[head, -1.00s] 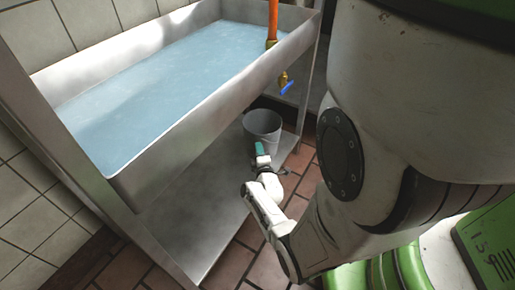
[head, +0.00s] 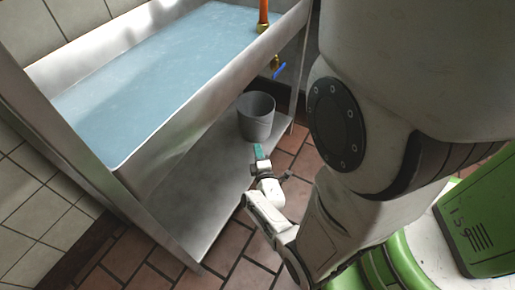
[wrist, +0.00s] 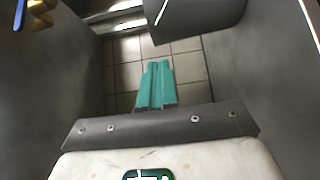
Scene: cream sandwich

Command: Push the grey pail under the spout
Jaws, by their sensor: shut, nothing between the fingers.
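The grey pail (head: 256,119) stands upright at the far end of the metal lower shelf, below the trough. A brass tap with a blue handle (head: 278,70), the spout, hangs from the trough's far end, above and slightly right of the pail in the picture. In the wrist view the pail (wrist: 195,20) is at the top, its lower part visible, and the brass tap (wrist: 38,15) is at the upper left. My gripper (head: 258,150), with teal fingers, is shut and empty, just on the near side of the pail. Its fingers (wrist: 157,85) are together. Contact with the pail cannot be told.
The trough (head: 150,130) full of water stands over the lower shelf (head: 205,195), with a metal leg (head: 300,75) beyond the pail. Brick-red floor tiles (head: 235,245) lie open in front of the shelf. A tiled wall (head: 30,190) is at the left.

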